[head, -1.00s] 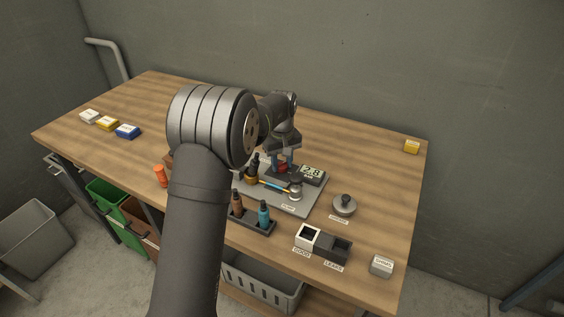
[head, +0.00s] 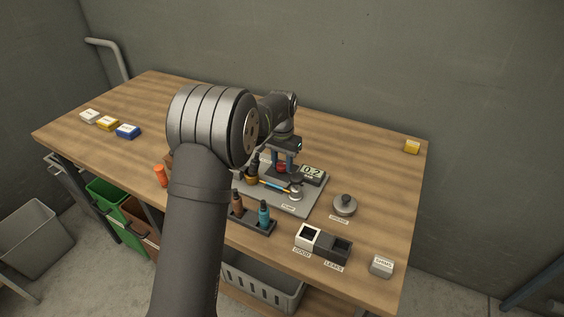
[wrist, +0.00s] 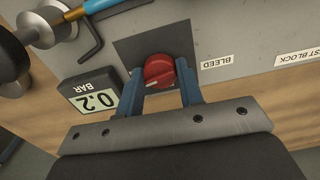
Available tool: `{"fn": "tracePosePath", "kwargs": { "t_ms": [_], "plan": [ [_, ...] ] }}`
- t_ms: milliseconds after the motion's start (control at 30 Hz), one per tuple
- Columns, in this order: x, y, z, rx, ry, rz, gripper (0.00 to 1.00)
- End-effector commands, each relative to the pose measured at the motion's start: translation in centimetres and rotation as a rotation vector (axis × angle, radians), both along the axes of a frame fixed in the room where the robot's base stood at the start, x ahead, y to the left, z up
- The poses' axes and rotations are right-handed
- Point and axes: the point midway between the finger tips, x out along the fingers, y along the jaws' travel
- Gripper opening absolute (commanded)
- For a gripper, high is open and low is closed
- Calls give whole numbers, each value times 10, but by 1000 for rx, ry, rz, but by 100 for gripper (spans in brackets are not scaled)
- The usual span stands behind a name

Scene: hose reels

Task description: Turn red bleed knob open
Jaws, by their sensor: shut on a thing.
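The red bleed knob (wrist: 159,71) sits on a dark square plate beside the "BLEED" label (wrist: 217,61) in the wrist view. My gripper (wrist: 161,84) is shut on the knob, with a blue finger on each side of it. In the head view the gripper (head: 282,160) points down at the red knob (head: 281,169), partly hidden by the fingers. The gauge display (wrist: 93,99) next to the knob reads 0.2 BAR; it also shows in the head view (head: 312,172).
A grey test plate (head: 312,200) carries a blue-handled part and fittings close to the gripper. Two bottles stand in a dark holder (head: 262,229). The GOOD and LEAKS bins (head: 335,246) are at the front right. The table's back right is mostly clear.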

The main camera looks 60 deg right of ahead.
Motion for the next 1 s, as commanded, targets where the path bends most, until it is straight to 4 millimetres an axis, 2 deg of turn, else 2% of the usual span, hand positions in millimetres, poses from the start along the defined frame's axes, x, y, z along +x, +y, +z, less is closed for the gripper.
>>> {"fn": "tracePosePath", "kwargs": {
  "t_ms": [400,933,967,1000],
  "plan": [
    [0,0,0,1,0,-171,11],
    [0,0,0,1,0,-191,11],
    [0,0,0,1,0,-191,40],
    [0,0,0,1,0,-191,48]
  ]
}}
